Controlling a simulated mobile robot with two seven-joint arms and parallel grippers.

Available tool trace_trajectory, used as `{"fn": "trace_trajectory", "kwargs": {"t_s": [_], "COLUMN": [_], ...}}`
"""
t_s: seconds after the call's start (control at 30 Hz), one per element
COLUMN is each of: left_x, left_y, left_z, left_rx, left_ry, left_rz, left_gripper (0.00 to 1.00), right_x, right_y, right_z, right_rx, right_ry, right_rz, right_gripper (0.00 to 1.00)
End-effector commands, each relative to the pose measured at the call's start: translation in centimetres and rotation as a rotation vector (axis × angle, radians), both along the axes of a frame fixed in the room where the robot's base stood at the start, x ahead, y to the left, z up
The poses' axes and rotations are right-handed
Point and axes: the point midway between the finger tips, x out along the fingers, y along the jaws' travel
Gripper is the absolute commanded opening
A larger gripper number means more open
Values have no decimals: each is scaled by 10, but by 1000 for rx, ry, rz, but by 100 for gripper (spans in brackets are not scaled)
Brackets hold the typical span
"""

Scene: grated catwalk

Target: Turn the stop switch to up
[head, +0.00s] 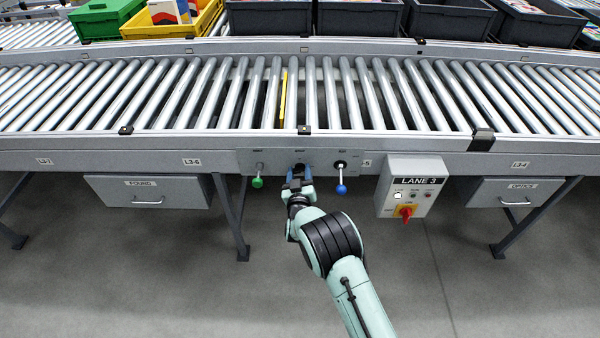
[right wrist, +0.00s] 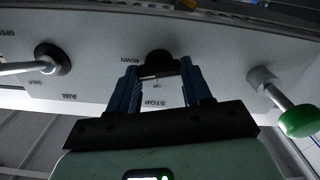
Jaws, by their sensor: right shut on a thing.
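The stop switch (right wrist: 158,60) is on the grey panel (head: 225,163) along the conveyor's front edge, between two other levers. In the right wrist view its round black base shows between my fingers, with an upside-down STOP label (right wrist: 152,103) by it. My right gripper (head: 299,174) reaches up to it from below and is shut on the switch; its blue fingers also show in the right wrist view (right wrist: 158,78). The fingers hide most of the lever, so I cannot tell its exact angle. My left gripper is not in view.
A green-knobbed lever (head: 258,182) hangs down to the left and a blue-knobbed lever (head: 341,188) to the right, both close by. A LANE 3 box (head: 411,188) with a red knob (head: 405,212) is further right. Drawers (head: 150,190) hang below the conveyor. The floor is clear.

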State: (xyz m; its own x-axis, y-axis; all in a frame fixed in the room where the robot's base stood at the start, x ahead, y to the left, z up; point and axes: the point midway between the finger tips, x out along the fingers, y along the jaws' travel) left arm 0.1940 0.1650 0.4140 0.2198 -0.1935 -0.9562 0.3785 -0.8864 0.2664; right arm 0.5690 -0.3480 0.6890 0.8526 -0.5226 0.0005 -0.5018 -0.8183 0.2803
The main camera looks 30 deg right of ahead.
Motion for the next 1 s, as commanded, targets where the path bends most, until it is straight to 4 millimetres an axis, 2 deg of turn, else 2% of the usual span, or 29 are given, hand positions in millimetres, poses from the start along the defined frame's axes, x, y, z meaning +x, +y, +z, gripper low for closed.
{"fn": "trace_trajectory", "kwargs": {"t_s": [1.0], "left_x": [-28], "left_y": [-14], "left_z": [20], "left_rx": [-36], "left_ry": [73], "left_rz": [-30], "left_gripper": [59], "right_x": [1], "right_y": [4], "right_z": [-4], "right_rx": [-818], "right_ry": [503], "right_rz": [2], "right_gripper": [18]}}
